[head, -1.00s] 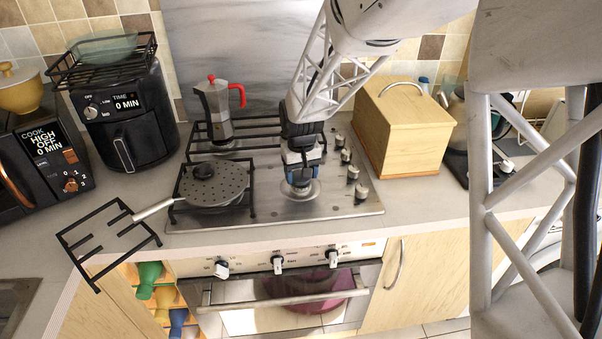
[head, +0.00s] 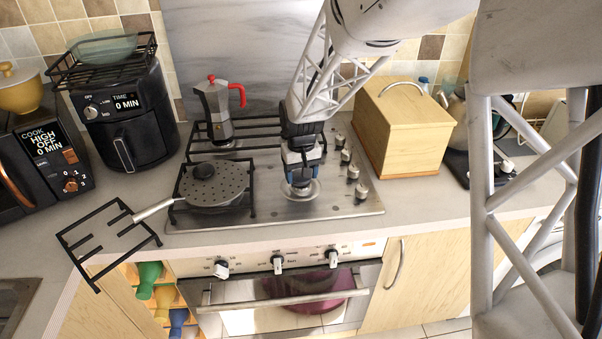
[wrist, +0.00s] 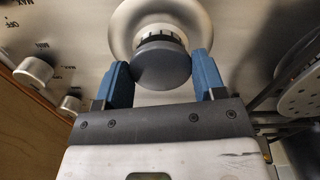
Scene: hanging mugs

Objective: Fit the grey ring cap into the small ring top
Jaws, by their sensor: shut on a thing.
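My gripper (wrist: 163,80) is shut on the dark grey ring cap (wrist: 162,64), one blue fingertip on each side of it. In the wrist view, the cap is over the small ring top (wrist: 120,32), a pale metal disc with a notched collar showing just beyond the cap. Whether the cap touches the collar or is seated in it cannot be told. In the head view, my gripper (head: 301,172) points down at the small ring top (head: 312,194) at the front right of the hob. The cap is mostly hidden there between the fingers.
A pan with a perforated lid (head: 213,188) sits on the front left ring. A moka pot (head: 217,110) stands behind it. Hob knobs (head: 352,172) line the right side, close to my gripper. A wooden bread box (head: 402,130) stands further right. A loose pan grate (head: 105,238) lies at the left.

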